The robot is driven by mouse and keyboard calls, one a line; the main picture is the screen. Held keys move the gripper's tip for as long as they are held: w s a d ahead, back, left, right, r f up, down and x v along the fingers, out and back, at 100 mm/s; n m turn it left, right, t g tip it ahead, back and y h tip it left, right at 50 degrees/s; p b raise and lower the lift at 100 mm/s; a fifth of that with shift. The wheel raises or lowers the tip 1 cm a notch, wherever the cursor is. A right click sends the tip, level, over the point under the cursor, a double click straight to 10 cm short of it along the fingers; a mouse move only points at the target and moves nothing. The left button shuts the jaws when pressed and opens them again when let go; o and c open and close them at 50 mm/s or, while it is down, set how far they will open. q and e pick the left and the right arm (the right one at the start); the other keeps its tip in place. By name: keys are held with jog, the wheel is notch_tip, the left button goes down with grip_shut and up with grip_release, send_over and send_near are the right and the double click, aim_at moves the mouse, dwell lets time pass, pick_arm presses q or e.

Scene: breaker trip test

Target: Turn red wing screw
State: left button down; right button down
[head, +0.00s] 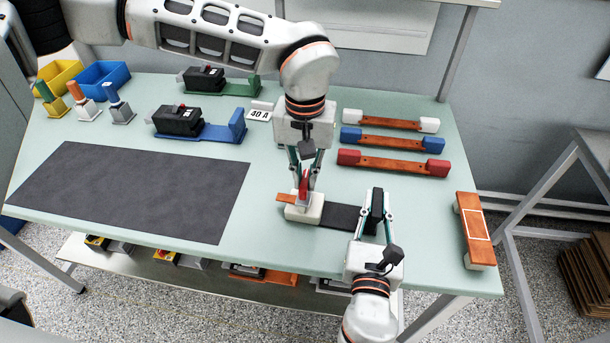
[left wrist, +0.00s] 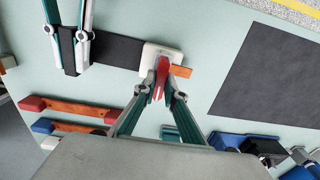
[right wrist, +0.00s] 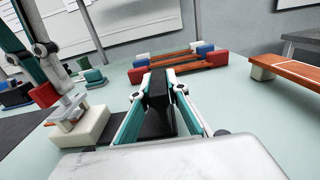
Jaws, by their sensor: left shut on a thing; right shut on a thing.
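The red wing screw (head: 304,188) stands on a white block (head: 297,213) with a copper tab, at the middle front of the table. It also shows in the left wrist view (left wrist: 161,72). My left gripper (head: 306,184) reaches down from above and is shut on the wing screw. My right gripper (head: 376,219) is shut on a black block (head: 376,203) at the right end of the dark strip (head: 340,217) that runs from the white block. The right wrist view shows this black block (right wrist: 158,90) between the fingers. The screw's lower part is partly hidden.
Copper bars with white (head: 390,120), blue (head: 392,142) and red (head: 393,163) ends lie at the right. Another copper bar (head: 475,230) lies near the right edge. Black breakers on green (head: 207,81) and blue (head: 199,124) holders stand behind. A dark mat (head: 130,190) covers the left.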

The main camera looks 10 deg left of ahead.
aim_at(305, 179)
dwell(0.3)
pick_arm(q)
jog(key=c, duration=2.1)
grip_release()
jog(key=shift+r, duration=0.1)
notch_tip(305, 179, up, 12)
jog(key=shift+f, duration=0.1)
pick_arm(e)
jog(key=c, duration=1.9)
grip_release()
